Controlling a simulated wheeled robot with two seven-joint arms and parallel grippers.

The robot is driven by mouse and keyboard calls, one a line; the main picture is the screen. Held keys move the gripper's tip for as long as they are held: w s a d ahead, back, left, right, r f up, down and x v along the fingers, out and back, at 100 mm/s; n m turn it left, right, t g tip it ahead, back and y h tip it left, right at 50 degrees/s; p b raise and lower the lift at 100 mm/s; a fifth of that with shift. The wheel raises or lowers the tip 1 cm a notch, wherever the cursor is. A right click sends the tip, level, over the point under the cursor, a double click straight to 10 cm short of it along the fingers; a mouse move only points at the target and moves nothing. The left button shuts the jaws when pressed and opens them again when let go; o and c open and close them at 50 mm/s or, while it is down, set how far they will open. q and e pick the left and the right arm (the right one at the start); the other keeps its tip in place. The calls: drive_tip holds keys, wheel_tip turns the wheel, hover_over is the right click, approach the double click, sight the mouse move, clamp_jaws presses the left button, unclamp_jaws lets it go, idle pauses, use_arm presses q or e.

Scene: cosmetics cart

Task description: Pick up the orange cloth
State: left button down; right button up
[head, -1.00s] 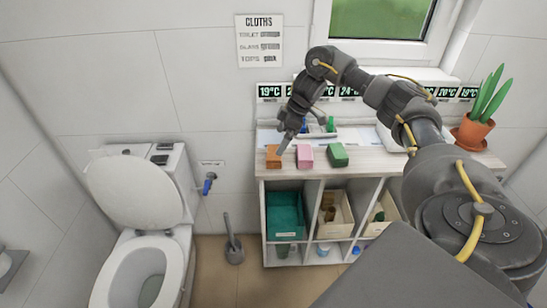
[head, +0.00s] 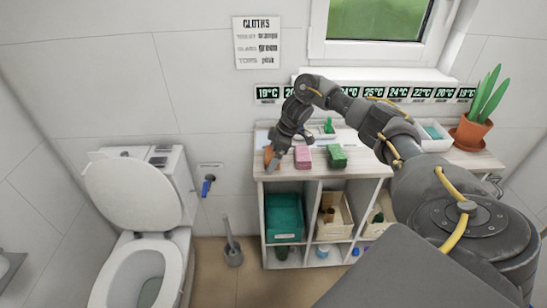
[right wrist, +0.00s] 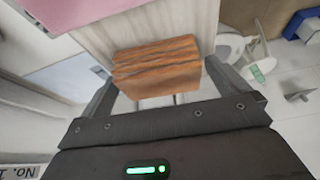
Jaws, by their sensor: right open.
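The orange cloth (head: 268,157) is a small folded block at the left front of the wooden cabinet top. My right gripper (head: 287,155) is low over the cabinet top at the cloth and partly covers it in the head view. In the right wrist view the orange cloth (right wrist: 156,68) lies between the two open fingers (right wrist: 160,88), with the fingers apart on either side. I cannot tell whether either finger touches it. My left gripper is not in view.
A pink cloth (head: 303,157) lies just right of the orange one, then a green cloth (head: 337,156). Behind them is a tray with a green item. A potted plant (head: 471,130) stands at the right end. The toilet (head: 140,220) is left of the cabinet.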

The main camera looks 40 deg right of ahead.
sight(269, 153)
drive_tip(key=shift+c, duration=0.3)
drive_tip(key=c, duration=0.8)
drive_tip(key=shift+c, duration=0.2)
drive_tip(key=shift+r, duration=0.1)
drive_tip(key=shift+w+r, duration=0.1)
drive_tip(key=shift+r, duration=0.45)
drive_tip(key=r, duration=0.2)
drive_tip(key=shift+s+r, duration=0.25)
drive_tip(key=shift+r, duration=0.15)
drive_tip(key=s+a+r+p, duration=0.1)
drive_tip(key=s+a+r, duration=0.5)
drive_tip(key=s+r, duration=0.3)
drive_tip(key=s, duration=0.3)
drive_tip(key=shift+s, duration=0.15)
